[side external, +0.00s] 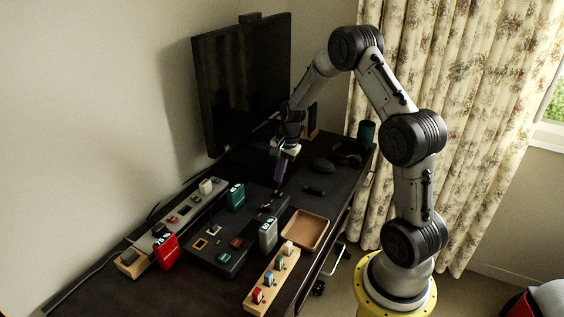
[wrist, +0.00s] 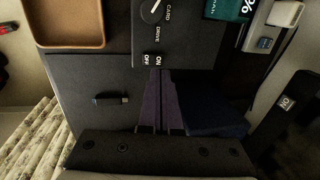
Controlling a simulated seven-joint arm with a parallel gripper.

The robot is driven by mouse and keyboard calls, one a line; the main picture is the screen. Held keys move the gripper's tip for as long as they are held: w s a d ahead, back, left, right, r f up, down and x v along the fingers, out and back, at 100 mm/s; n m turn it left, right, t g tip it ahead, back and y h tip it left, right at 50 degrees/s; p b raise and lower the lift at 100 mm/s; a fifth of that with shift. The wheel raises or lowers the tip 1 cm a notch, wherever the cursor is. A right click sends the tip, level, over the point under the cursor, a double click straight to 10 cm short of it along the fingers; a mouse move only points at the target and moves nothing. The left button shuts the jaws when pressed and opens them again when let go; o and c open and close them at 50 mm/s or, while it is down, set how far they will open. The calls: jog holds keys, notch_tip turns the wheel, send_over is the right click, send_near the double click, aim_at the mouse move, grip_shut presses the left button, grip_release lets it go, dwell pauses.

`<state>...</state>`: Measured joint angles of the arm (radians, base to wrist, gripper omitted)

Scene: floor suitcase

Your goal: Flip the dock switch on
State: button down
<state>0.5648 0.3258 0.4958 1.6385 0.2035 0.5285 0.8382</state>
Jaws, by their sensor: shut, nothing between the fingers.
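A dark dock box (side external: 272,206) stands on the desk. In the wrist view its top panel (wrist: 190,45) carries a round knob (wrist: 152,11), the words CARD and DRIVE, and ON and OFF marks. My gripper (side external: 278,188) points down at the dock's far edge in the side view. In the wrist view its dark purple fingers (wrist: 160,78) are shut and empty, with their tips by the ON and OFF marks. I cannot make out the switch lever or its position; the fingers may hide it. Contact with the dock cannot be told.
A wooden tray (side external: 305,229) and a wooden block (side external: 272,281) with several coloured pieces stand nearby. A teal display (side external: 236,196), a grey display (side external: 268,233) and a red display (side external: 165,250) stand upright. A small dark stick (wrist: 111,98) lies on the mat. The monitor (side external: 243,85) stands behind.

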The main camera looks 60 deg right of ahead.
aim_at(276, 192)
jog(key=shift+w+f, duration=0.25)
jog(key=shift+f, duration=0.9)
jog(key=shift+w+f, duration=0.2)
jog(key=shift+f, duration=0.95)
jog(key=shift+w+f+g, duration=0.15)
jog(key=shift+f+g, duration=0.15)
jog(key=shift+g, duration=0.1)
jog(key=shift+s, duration=0.2)
